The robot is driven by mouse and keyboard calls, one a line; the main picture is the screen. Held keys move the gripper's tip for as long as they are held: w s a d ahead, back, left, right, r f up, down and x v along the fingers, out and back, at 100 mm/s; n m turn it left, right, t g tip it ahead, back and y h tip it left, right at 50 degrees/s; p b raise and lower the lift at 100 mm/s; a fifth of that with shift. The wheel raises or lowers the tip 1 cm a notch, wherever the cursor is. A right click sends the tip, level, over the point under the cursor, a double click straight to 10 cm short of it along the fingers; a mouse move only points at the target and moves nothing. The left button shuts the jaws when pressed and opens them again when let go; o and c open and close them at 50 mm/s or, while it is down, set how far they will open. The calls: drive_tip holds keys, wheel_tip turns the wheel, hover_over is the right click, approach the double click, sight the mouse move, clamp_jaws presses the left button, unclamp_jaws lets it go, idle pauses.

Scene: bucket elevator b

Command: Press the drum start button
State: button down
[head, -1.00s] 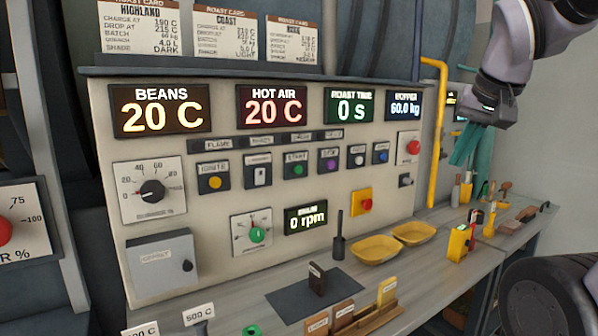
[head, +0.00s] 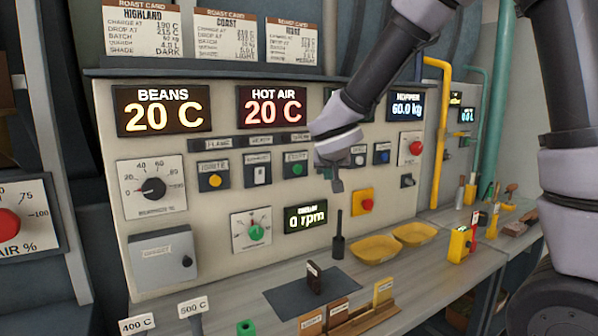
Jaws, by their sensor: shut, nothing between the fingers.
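The green button (head: 298,169) sits on a dark plate that seems to read START, in the middle row of the cream control panel (head: 110,170). I take it as the drum start button; the small label strip above is hard to read. My gripper (head: 337,186) is shut and empty, just right of and slightly below the green button in the picture. Its fingers point down, and I cannot tell how far they are from the panel. My gripper and arm hide the purple button and most of the roast time display. The drum display (head: 306,216) reads 0 rpm.
White (head: 358,159) and blue (head: 382,156) buttons are on the right. A red button on a yellow plate (head: 363,201) is below. Yellow trays (head: 376,248) stand on the bench.

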sight(298, 169)
drive_tip(key=shift+a+f, duration=0.35)
drive_tip(key=shift+a, duration=0.55)
drive_tip(key=w+a, duration=0.4)
drive_tip(key=w, duration=0.3)
drive_tip(key=shift+a, duration=0.4)
drive_tip(key=shift+w+a, duration=0.1)
drive_tip(key=shift+w, duration=0.05)
idle(1.4)
drive_tip(key=shift+w+a, duration=0.2)
drive_tip(key=shift+w, duration=0.1)
drive_tip(key=shift+w+a, duration=0.2)
drive_tip(key=shift+w, duration=0.15)
idle(0.6)
idle(0.4)
drive_tip(key=shift+s+d, duration=0.5)
drive_tip(key=shift+s, duration=0.2)
